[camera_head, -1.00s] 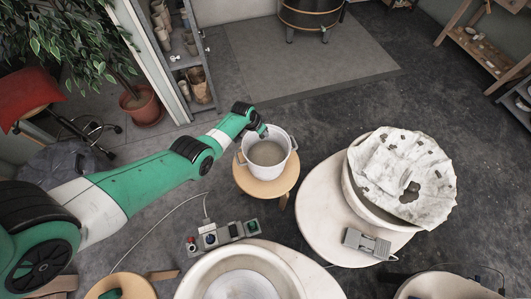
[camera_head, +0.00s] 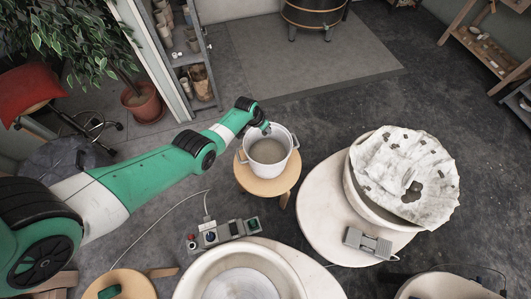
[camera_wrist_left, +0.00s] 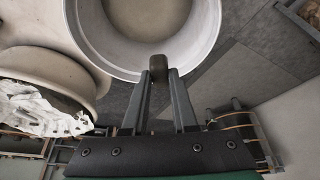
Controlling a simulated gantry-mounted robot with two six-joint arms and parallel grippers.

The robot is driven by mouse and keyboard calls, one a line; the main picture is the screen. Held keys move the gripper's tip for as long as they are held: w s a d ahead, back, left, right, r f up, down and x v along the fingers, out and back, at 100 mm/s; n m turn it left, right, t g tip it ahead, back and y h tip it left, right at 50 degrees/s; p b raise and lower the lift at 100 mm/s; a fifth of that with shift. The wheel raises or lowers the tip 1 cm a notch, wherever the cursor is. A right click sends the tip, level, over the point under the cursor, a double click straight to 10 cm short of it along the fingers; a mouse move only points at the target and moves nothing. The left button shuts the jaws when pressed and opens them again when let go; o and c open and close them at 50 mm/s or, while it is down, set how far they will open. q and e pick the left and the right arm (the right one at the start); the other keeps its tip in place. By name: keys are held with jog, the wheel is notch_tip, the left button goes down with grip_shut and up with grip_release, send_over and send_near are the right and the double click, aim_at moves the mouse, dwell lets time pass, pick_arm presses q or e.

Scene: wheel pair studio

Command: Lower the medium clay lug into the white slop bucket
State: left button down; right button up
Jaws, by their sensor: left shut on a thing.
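The white slop bucket (camera_head: 268,166) stands on a small round wooden stool (camera_head: 250,187) and holds greyish-brown contents. It also fills the top of the left wrist view (camera_wrist_left: 212,45). My left gripper (camera_wrist_left: 158,78) is shut on a small dark brown lump, the medium clay lug (camera_wrist_left: 158,66). In the left wrist view the lug overlaps the bucket's near rim. In the head view my left gripper (camera_head: 267,128) is at the bucket's far rim, and the lug is too small to make out. Whether the lug touches the rim I cannot tell. My right gripper is not in view.
A potter's wheel with a basin (camera_head: 215,270) stands in front of the bucket. A second wheel (camera_head: 312,215) to the right carries a cloth-covered basin (camera_head: 405,180). A control box (camera_head: 222,235) lies near the stool. Grey floor is clear behind the bucket.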

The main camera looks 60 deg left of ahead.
pick_arm(q)
jog(key=b, duration=1.2)
send_over(268, 150)
jog(key=s, duration=0.2)
jog(key=shift+w+d+f, duration=0.1)
jog(key=shift+f, duration=2.95)
jog(key=shift+w+f, duration=0.1)
jog(key=shift+f, duration=2.9)
jog(key=shift+f+b, duration=2.5)
jog(key=shift+f, duration=0.05)
jog(key=c, duration=0.6)
grip_release()
jog(key=p+v, duration=1.1)
jog(key=p, duration=0.4)
jog(key=shift+s+r, duration=0.1)
jog(key=shift+r, duration=0.25)
